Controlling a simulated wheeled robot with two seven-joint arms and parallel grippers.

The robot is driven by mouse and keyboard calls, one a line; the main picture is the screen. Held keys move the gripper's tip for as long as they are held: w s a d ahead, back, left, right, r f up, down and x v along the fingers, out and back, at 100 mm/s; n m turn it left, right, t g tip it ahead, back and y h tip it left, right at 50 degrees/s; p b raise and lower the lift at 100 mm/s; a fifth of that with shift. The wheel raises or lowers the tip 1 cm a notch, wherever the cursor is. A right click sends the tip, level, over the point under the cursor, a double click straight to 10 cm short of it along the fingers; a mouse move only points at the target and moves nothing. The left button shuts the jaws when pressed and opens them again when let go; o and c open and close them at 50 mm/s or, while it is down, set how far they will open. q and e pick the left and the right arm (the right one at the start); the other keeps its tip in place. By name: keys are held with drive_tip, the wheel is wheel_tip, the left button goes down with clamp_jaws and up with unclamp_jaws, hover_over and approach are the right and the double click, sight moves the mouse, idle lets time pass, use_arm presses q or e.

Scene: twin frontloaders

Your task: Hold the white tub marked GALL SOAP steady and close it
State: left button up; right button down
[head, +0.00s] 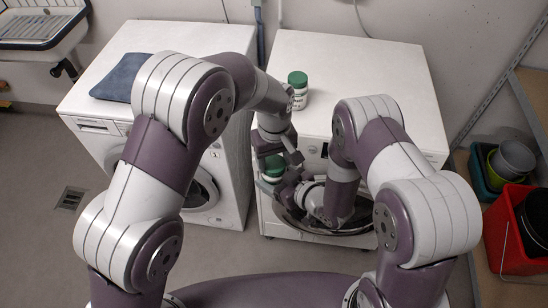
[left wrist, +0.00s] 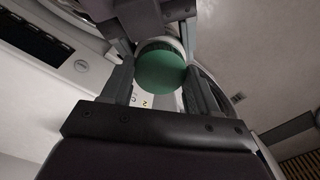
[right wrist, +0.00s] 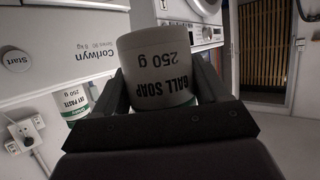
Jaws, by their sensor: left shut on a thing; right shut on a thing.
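The white tub marked GALL SOAP (right wrist: 158,70) is between the fingers of my right gripper (right wrist: 160,95), which is shut on it. In the right wrist view its lettering appears upside down. A green lid (left wrist: 160,70) lies between the fingers of my left gripper (left wrist: 158,88), which is shut on it from above. In the head view the green lid (head: 273,163) is on top of the tub, in front of the right-hand washer. The seam is too small to tell whether the lid is fully down. My grippers partly hide the tub.
A second white tub with a green lid (head: 298,90) stands on the right washer (head: 350,65); it also shows in the right wrist view (right wrist: 72,103). A blue cloth (head: 118,78) lies on the left washer (head: 90,105). A red bucket (head: 515,235) stands at right.

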use_arm(q)
drive_tip(key=m, duration=0.3)
drive_tip(key=shift+m, duration=0.3)
drive_tip(key=o, duration=1.2)
drive_tip(key=shift+c, duration=0.2)
drive_tip(key=shift+r, duration=2.3)
drive_tip(key=shift+c, duration=0.3)
